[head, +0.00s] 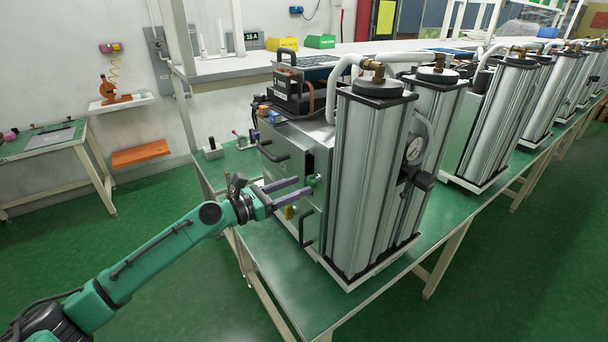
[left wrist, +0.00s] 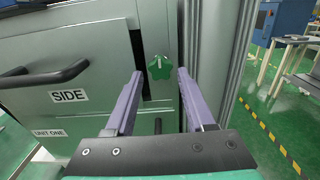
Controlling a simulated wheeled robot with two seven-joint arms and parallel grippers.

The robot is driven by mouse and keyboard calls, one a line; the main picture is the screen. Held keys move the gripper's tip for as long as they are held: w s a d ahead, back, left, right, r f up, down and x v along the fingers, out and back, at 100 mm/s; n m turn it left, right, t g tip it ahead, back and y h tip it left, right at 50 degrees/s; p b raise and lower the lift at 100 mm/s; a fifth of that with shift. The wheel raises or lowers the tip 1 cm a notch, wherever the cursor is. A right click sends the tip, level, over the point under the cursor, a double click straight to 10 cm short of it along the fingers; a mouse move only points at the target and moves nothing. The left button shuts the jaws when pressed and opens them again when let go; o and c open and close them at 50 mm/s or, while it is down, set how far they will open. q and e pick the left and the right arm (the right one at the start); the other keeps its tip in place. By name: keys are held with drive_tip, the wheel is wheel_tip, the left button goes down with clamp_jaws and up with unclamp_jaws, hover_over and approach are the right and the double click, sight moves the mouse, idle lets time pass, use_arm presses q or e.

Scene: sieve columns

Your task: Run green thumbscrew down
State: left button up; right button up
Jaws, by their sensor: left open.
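The green thumbscrew (left wrist: 160,67) is a lobed knob with a white mark, on the grey side panel of the sieve-column unit (head: 375,180). In the head view the thumbscrew (head: 313,180) shows small, just beyond my left fingertips. My left gripper (head: 303,188) is open and empty, its two purple fingers pointing at the panel. In the left wrist view the fingers of my left gripper (left wrist: 160,74) stand apart, one on each side of the thumbscrew, with gaps on both sides. I cannot tell whether the tips reach the knob's depth. My right gripper is not in view.
More column units (head: 497,120) stand along the green table (head: 275,265) to the right.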

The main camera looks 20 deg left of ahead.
sight(308, 182)
use_arm(q)
drive_tip(key=x, duration=0.2)
drive_tip(key=shift+w+d, duration=0.1)
drive_tip(key=shift+w, duration=0.25)
drive_tip(key=shift+w+d, duration=0.1)
drive_tip(key=shift+d, duration=0.15)
drive_tip(key=shift+a, duration=0.1)
clamp_jaws()
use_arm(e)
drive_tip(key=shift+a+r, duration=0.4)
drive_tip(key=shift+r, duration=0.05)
use_arm(q)
drive_tip(key=shift+f+m, duration=0.1)
drive_tip(key=shift+m, duration=0.2)
